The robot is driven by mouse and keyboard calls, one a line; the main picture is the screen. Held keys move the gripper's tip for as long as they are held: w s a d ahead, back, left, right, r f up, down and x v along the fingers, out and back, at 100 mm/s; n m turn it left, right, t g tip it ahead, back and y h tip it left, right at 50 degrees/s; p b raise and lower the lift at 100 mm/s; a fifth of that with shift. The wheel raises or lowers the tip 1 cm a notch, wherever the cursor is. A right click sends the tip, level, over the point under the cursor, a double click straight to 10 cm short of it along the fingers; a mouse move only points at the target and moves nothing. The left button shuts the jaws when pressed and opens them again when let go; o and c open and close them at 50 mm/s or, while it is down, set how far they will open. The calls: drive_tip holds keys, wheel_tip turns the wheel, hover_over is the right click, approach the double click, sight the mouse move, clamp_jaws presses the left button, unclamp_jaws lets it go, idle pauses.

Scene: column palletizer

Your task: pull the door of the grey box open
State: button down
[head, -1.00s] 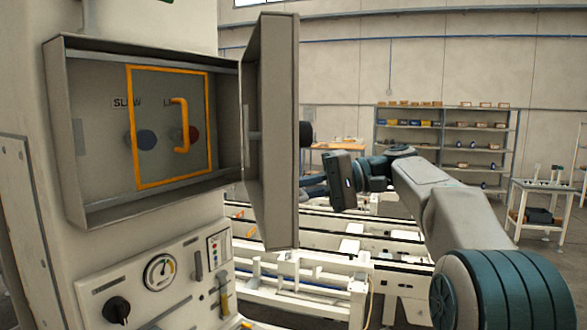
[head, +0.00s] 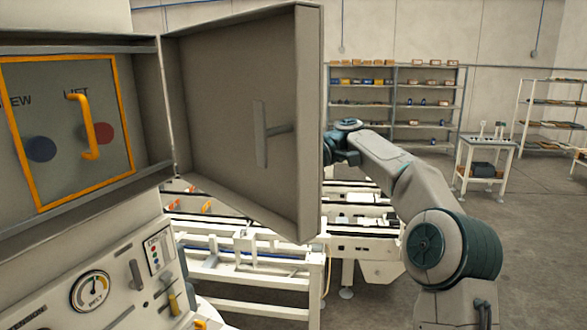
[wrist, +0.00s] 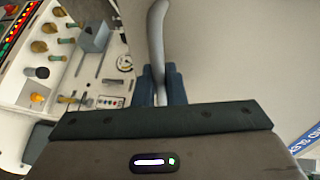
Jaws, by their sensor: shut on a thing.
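The grey box (head: 146,80) is on the left in the head view, its front open. Its door (head: 225,70) stands swung far out to the right, with its inner face toward me. Inside the box is a yellow-framed panel (head: 112,75) with a yellow handle, over a blue and a red button. In the wrist view my gripper (wrist: 161,82) is shut on the grey bar handle (wrist: 157,35) on the door's outer side.
A control panel with a gauge (head: 90,291), knobs and levers is below the box. White conveyor frames (head: 260,283) stand behind and below the door. Shelves (head: 392,75) and a small white table (head: 484,152) are farther back. The floor at right is clear.

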drive_tip(key=shift+w, duration=0.3)
drive_tip(key=c, duration=1.8)
unclamp_jaws()
drive_tip(key=shift+c, duration=0.2)
drive_tip(key=shift+o, duration=0.2)
drive_tip(key=shift+w+a, duration=0.1)
drive_tip(key=shift+a, duration=0.05)
drive_tip(key=shift+d+r, duration=0.1)
drive_tip(key=shift+d, duration=0.1)
